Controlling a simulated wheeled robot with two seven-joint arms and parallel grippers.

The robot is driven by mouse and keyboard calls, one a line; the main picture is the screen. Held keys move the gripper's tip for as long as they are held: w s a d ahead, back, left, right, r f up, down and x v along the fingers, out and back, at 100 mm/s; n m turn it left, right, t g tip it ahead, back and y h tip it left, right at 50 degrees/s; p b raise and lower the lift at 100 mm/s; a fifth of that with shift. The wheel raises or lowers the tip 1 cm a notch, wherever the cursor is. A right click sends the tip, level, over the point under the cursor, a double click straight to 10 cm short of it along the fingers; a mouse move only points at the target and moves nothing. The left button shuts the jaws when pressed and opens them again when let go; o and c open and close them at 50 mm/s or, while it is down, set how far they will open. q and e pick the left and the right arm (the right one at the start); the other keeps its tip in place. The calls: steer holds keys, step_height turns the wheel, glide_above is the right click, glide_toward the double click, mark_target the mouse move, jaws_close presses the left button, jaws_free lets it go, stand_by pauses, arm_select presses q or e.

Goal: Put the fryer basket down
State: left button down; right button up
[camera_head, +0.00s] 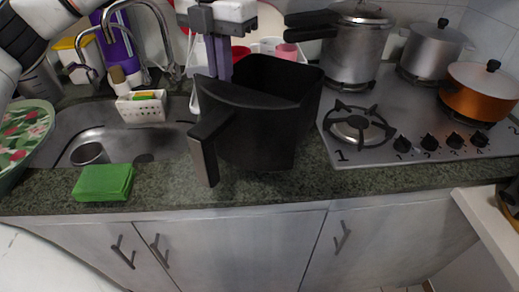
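The black fryer basket (262,120) is in the middle of the head view, over the counter between the sink and the stove. It is upright with its open top showing, and its handle (203,150) points toward the front left. I cannot tell whether its bottom touches the counter. My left gripper (221,68) comes down from the top edge behind the basket. Its fingers look close together at the back left rim, and their tips are hidden by the basket; it appears shut on the basket. My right gripper is not in view.
The counter (165,185) has a bare strip along its front. A green sponge (104,182) lies left of it, by the sink (130,140). The stove (400,135) with a pressure cooker (355,48) is on the right. A white caddy (141,108) stands behind the sink.

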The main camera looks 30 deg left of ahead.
arm_select(q)
step_height(320, 180, down, 9)
steer(key=a+n, duration=0.1)
steer(key=n, duration=0.6)
steer(key=shift+w+a, duration=0.3)
steer(key=shift+w, duration=0.1)
steer(key=shift+b, duration=0.35)
steer(key=shift+f, duration=0.1)
steer(key=c, duration=2)
jaws_free()
step_height(320, 180, up, 12)
steer(key=shift+s+r, duration=0.1)
steer(key=shift+r, duration=0.1)
